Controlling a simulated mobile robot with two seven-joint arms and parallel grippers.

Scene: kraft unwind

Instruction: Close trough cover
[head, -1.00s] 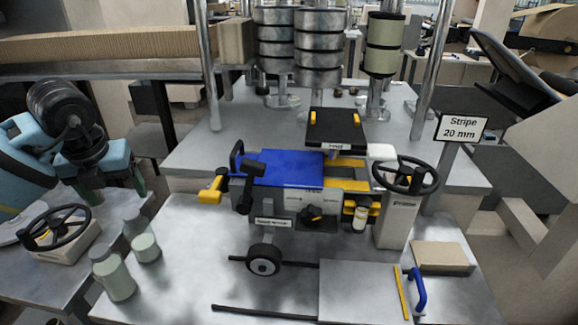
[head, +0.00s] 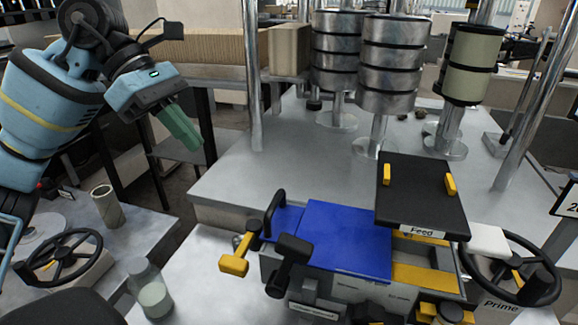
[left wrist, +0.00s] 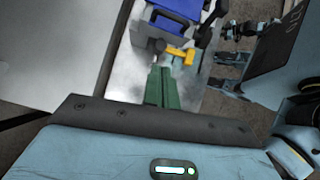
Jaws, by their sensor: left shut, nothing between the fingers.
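The taping machine stands on the near table with a flat blue cover (head: 345,240) on top. A black plate (head: 420,190) with two yellow clips stands raised at its right, above a label reading "Feed". I cannot tell for sure which of these is the trough cover. A black handle (head: 274,213) and a yellow-ended lever (head: 236,256) are at the blue cover's left. My left gripper (head: 187,133) has green fingers, is shut and empty, and hangs in the air up and left of the machine. In the left wrist view its fingers (left wrist: 162,88) point toward the machine, apart from it. My right gripper is not in view.
A handwheel (head: 52,258) and a jar (head: 150,290) stand at the lower left. A second handwheel (head: 510,268) is right of the machine. Metal rolls (head: 402,65) on posts stand behind. The grey table between them and the machine is mostly clear.

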